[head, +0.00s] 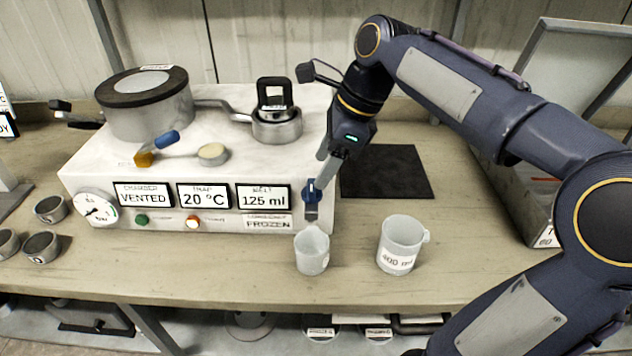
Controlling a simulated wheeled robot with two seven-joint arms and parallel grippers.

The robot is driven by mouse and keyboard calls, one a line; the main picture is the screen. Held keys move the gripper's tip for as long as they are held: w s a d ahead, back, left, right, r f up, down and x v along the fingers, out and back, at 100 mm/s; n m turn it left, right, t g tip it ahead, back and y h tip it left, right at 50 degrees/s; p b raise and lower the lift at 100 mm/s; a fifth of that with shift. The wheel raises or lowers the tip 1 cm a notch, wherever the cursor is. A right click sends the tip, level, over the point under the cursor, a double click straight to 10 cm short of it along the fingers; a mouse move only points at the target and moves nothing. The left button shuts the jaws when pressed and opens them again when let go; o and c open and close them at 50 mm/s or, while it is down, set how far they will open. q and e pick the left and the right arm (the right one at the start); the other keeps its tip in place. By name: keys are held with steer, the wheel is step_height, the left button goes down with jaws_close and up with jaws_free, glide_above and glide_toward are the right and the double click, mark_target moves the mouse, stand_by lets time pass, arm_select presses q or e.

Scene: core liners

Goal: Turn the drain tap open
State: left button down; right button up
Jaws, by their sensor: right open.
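The drain tap (312,194) is on the right end of the white machine's front, with a blue handle and a metal spout pointing down. A pale translucent cup (312,252) stands on the bench below the spout. My right gripper (320,177) reaches down from the upper right, its open fingers close to the tap's blue handle. The fingers overlap the handle in the picture; I cannot tell whether they touch it. My left gripper is not in view.
A 400 ml jug (402,245) stands right of the cup. A dark mat (395,172) lies behind it.

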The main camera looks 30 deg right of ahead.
mark_target(312, 182)
steer(key=shift+b+x, duration=0.35)
steer(key=shift+x, duration=2)
steer(key=shift+c, duration=0.2)
steer(key=c, duration=0.9)
steer(key=shift+d+r+n+p, duration=0.1)
steer(key=shift+r+n+p, duration=0.1)
steer(key=shift+n+p, duration=0.55)
steer(key=shift+c, duration=0.2)
steer(key=n+g+p, duration=0.1)
steer(key=n+p, duration=0.1)
steer(key=p, duration=0.1)
steer(key=n+g+p, duration=0.1)
steer(key=n+p, duration=0.2)
steer(key=n+g+p, duration=0.1)
steer(key=n+p, duration=0.2)
steer(key=shift+w+g+p, duration=0.25)
steer(key=shift+g+p, duration=0.1)
steer(key=shift+g, duration=0.05)
steer(key=n+g+p, duration=0.1)
steer(key=n+p, duration=0.2)
steer(key=n, duration=0.1)
steer(key=shift+w+n, duration=0.1)
steer(key=shift+n, duration=0.25)
steer(key=shift+f+n+g+h+p, duration=0.1)
steer(key=shift+n+g+h+p, duration=0.4)
steer(key=shift+n, duration=0.45)
steer(key=shift+f+n+g+h+p, duration=0.1)
steer(key=shift+n+g+h+p, duration=0.2)
steer(key=shift+n+p, duration=0.5)
steer(key=shift+n, duration=0.35)
